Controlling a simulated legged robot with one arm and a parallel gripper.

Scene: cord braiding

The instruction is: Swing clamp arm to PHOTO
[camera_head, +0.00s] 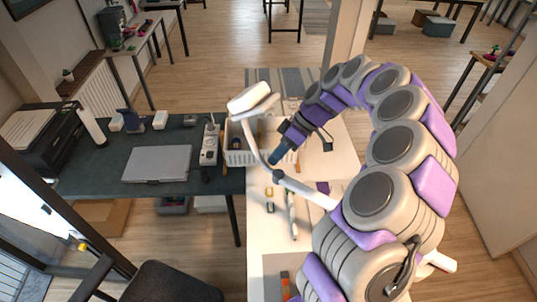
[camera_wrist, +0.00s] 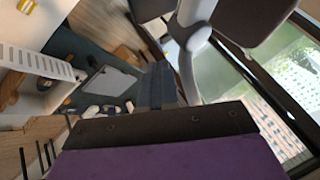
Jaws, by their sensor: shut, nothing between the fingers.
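A white jointed arm, which looks like the clamp arm (camera_head: 304,189), reaches across the pale table. A dark joint sits at its bend, and a thin curved rod rises to a white box-like head (camera_head: 249,98). My gripper (camera_head: 276,157) is shut and empty, its blue fingertips just above the dark joint in the head view; I cannot tell whether they touch it. In the wrist view the shut fingers (camera_wrist: 157,85) stand beside a pale grey curved rod (camera_wrist: 187,70), probably part of the same arm. No PHOTO marking is readable.
A white basket (camera_head: 240,157) stands behind the fingertips. A white power strip (camera_head: 209,145) and a closed laptop (camera_head: 157,164) lie on the dark desk (camera_head: 98,178) at left. Small tools lie on the pale table (camera_head: 267,237). A black chair (camera_head: 177,284) is at the front.

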